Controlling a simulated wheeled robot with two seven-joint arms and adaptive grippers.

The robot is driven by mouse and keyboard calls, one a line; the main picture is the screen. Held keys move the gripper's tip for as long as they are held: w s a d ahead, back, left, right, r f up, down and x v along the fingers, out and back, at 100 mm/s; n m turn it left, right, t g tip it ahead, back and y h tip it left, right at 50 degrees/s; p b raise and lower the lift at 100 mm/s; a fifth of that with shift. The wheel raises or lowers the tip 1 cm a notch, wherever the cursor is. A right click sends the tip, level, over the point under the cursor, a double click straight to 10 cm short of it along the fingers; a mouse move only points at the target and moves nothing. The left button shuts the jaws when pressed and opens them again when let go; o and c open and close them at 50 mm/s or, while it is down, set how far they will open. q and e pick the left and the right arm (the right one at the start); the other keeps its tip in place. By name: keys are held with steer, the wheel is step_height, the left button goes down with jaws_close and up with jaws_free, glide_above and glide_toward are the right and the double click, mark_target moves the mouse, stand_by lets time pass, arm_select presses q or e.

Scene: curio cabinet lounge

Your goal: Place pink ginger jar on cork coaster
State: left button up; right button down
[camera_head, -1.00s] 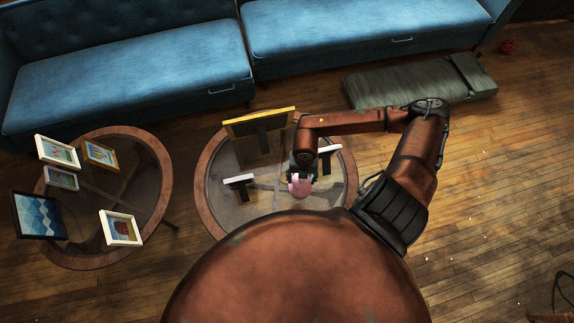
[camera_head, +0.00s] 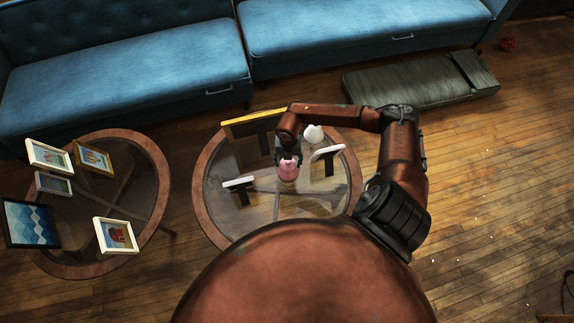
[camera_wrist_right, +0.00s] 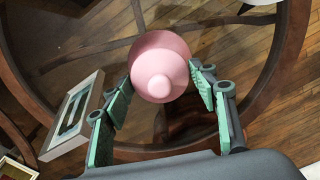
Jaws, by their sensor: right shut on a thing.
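The pink ginger jar (camera_head: 288,172) is over the right-hand round glass table (camera_head: 207,212) in the head view. My right gripper (camera_head: 287,157) is shut on it from above. In the wrist view the jar (camera_wrist_right: 161,70) shows its domed lid and round knob between the green finger pads. The glass tabletop is seen around and beneath it; I cannot tell how high the jar is above it. I cannot make out the cork coaster in either view. My left gripper is not in view.
On the same table stand a yellow-framed picture (camera_head: 240,127), two small white frames (camera_head: 238,184) (camera_head: 326,151) and a white rounded object (camera_head: 313,133). A second round table (camera_head: 157,150) at left holds several frames. Blue sofas (camera_head: 130,75) line the back.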

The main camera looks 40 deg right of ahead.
step_height(320, 180, down, 4)
steer(key=shift+w+r+b, duration=0.15)
steer(key=shift+r+b, duration=0.05)
steer(key=shift+b, duration=0.4)
steer(key=shift+r, duration=0.1)
steer(key=c, duration=0.8)
jaws_free()
step_height(320, 180, up, 12)
steer(key=p, duration=0.3)
